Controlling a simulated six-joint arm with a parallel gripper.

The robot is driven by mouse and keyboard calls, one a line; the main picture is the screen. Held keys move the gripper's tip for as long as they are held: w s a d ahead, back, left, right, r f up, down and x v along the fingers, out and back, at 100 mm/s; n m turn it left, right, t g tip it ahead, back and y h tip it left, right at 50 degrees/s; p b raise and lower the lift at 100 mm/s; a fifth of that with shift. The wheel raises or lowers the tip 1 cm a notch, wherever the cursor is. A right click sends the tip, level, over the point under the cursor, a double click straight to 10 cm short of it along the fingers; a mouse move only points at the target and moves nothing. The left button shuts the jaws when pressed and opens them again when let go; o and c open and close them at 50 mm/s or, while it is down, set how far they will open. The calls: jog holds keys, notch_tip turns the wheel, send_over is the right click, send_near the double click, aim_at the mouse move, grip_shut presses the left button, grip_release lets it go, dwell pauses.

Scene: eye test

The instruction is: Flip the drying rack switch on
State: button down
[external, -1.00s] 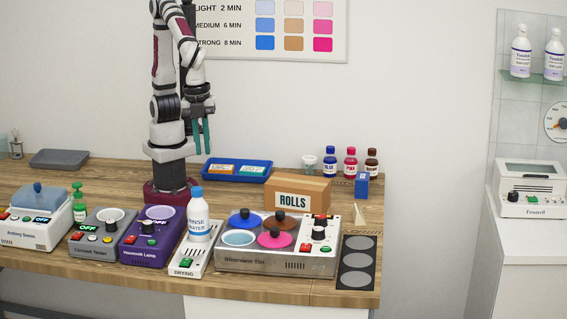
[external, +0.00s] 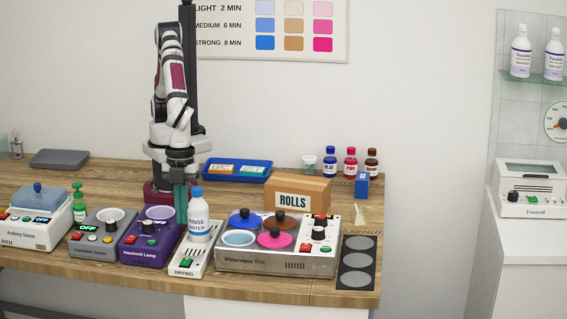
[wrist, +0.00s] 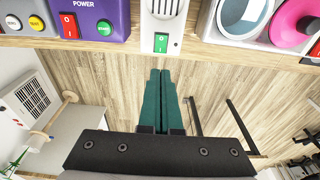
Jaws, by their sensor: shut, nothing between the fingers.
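The drying rack (external: 196,253) is a narrow white unit labelled DRYING at the front of the bench, between the purple lamp unit and the steel unit. Its green rocker switch (external: 187,262) is on its front end; the switch also shows in the wrist view (wrist: 161,43). A white rinse water bottle (external: 198,220) with a blue cap stands at the rack. My gripper (external: 181,218) has teal fingers, points down and is left of the bottle, behind the switch. In the wrist view its fingers (wrist: 160,72) are together and empty, apart from the switch in the picture.
The purple lamp unit (external: 143,250) is close on the left, with a red-and-white switch in the wrist view. The steel unit (external: 230,258) with coloured lids is close on the right. A ROLLS box (external: 297,194) and a blue tray (external: 237,171) are behind.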

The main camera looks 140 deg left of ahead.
aim_at(181, 266)
jog(key=f, duration=0.6)
jog(key=w+d+f, duration=0.1)
jog(key=f, duration=0.3)
jog(key=shift+f, duration=0.2)
jog(key=shift+s+a+r, duration=0.1)
jog(key=shift+s+a+r, duration=0.2)
jog(key=shift+s+a, duration=0.25)
jog(key=shift+a, duration=0.05)
